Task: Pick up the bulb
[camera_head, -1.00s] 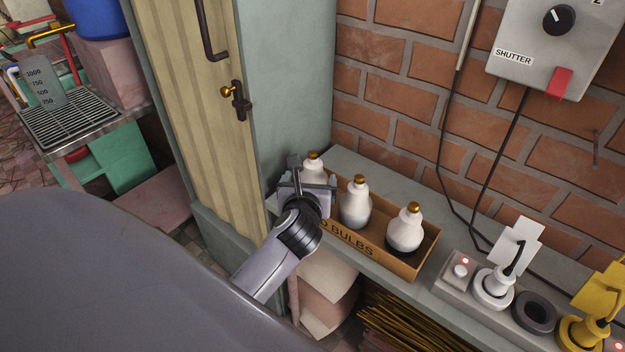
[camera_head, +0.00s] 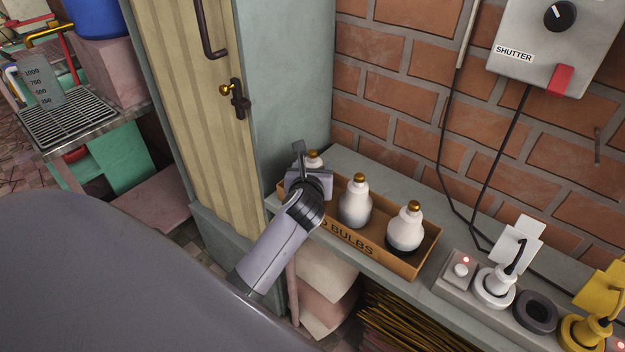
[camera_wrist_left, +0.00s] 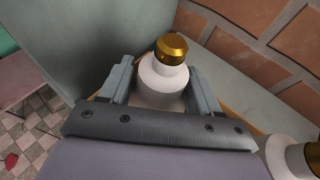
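The leftmost bulb (camera_head: 314,158), white with a gold cap, stands in a cardboard box (camera_head: 400,262) marked "BULBS". Only its top shows in the head view; my left gripper (camera_head: 307,172) hides the rest. In the left wrist view the bulb (camera_wrist_left: 163,78) is upright between the two fingers of my left gripper (camera_wrist_left: 162,84). The fingers are apart, one on each side of the bulb, with a small gap visible at its left. Two more bulbs, the middle one (camera_head: 355,204) and the right one (camera_head: 405,230), stand in the same box. My right gripper is not in view.
The box sits on a grey shelf (camera_head: 345,165) against a brick wall (camera_head: 400,120). A green-grey cabinet side (camera_head: 292,90) rises close left of the gripper. A socket strip with plugs (camera_head: 493,285) lies to the right of the box.

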